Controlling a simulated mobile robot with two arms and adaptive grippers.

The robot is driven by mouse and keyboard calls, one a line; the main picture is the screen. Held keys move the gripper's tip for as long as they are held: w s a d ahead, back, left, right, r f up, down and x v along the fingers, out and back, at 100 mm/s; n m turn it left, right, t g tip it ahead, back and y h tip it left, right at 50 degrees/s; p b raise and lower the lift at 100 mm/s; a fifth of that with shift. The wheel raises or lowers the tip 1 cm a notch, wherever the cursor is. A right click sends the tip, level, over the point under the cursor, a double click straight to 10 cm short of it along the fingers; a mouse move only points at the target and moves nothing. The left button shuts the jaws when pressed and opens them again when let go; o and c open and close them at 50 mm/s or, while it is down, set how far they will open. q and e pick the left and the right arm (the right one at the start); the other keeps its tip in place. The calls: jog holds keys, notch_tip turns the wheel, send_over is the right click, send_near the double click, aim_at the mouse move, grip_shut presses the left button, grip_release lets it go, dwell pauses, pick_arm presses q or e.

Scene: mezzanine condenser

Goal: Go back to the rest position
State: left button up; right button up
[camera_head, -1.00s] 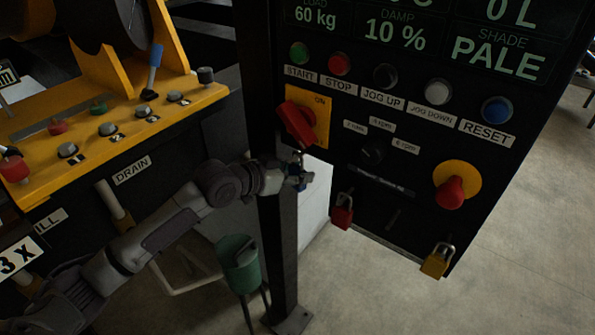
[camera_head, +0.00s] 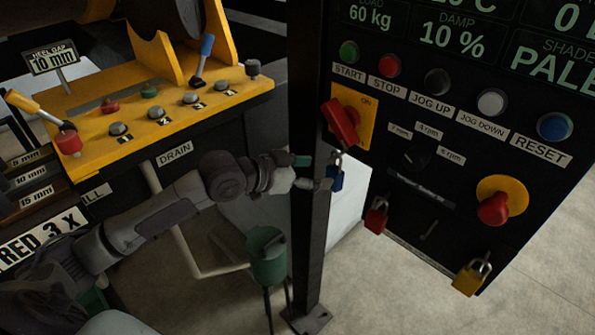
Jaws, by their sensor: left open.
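My left gripper (camera_head: 308,178) reaches in from the left, in front of the dark upright post. Its jaws are open and its fingertips point right, toward a blue padlock (camera_head: 336,178). The padlock hangs below the red rotary switch (camera_head: 341,122) on its yellow plate on the control panel. A fingertip ends very close to the padlock's left side; I cannot tell whether they touch. The padlock is not between the jaws as far as I can see. My right gripper is not in view.
The dark post (camera_head: 310,240) stands close beside my gripper. The black control panel (camera_head: 400,220) also carries a red padlock (camera_head: 376,216) and a yellow padlock (camera_head: 470,277). A yellow console (camera_head: 150,115) with buttons and levers is at left. A green container (camera_head: 266,257) stands below my arm.

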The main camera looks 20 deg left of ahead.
pick_arm(q)
jog(key=v, duration=0.5)
jog(key=shift+s, duration=0.1)
jog(key=s+d+f+n+g+y, duration=0.1)
jog(key=s+d+f+g+y, duration=0.3)
jog(key=s+f, duration=0.8)
jog(key=s+a+f+n+g+y, duration=0.2)
jog(key=s+f+n+g+y, duration=0.2)
jog(key=s+f, duration=0.85)
jog(key=s+f+g+b, duration=0.1)
jog(key=s+f+b, duration=0.15)
jog(key=f, duration=2.35)
jog(key=s+a+f+g+b, duration=0.1)
jog(key=s+a+f, duration=0.1)
jog(key=s+f, duration=1.5)
jog(key=shift+a, duration=0.4)
